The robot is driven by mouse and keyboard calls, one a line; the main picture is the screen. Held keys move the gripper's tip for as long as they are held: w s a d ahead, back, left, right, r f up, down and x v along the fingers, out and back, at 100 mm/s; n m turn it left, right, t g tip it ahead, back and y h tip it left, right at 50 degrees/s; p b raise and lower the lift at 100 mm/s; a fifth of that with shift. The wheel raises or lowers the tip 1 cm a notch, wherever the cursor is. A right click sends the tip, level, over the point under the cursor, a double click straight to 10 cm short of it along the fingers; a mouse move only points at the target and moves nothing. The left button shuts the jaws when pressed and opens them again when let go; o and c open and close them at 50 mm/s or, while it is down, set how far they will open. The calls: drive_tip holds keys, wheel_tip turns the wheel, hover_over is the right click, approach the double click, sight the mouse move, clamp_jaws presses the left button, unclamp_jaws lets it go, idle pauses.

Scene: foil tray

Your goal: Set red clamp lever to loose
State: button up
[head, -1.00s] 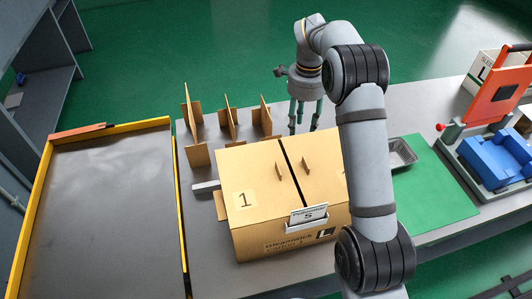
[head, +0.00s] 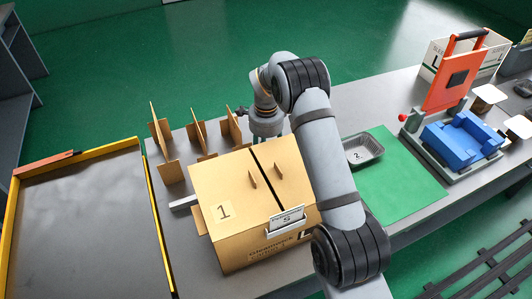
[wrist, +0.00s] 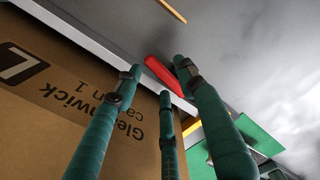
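A red lever (wrist: 163,76) shows in the wrist view, lying along a pale grey bar (wrist: 100,52) beside the carton's printed side. In the head view this lever is hidden, apparently behind the carton or my arm. The fingers of my gripper (wrist: 158,72) are spread, with the red lever between and just beyond their tips. I cannot tell whether they touch it. Nothing is held. The lever's setting cannot be read.
A foil tray (head: 376,160) sits on a green mat (head: 410,185). A grey fixture (head: 450,172) holds a blue block (head: 462,138), with an orange panel (head: 440,95) and red knob (head: 403,117). Cardboard dividers (head: 168,171) stand behind the carton. A yellow-edged tray (head: 152,220) is left.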

drive_tip(key=shift+c, duration=1.3)
drive_tip(key=c, duration=0.7)
clamp_jaws()
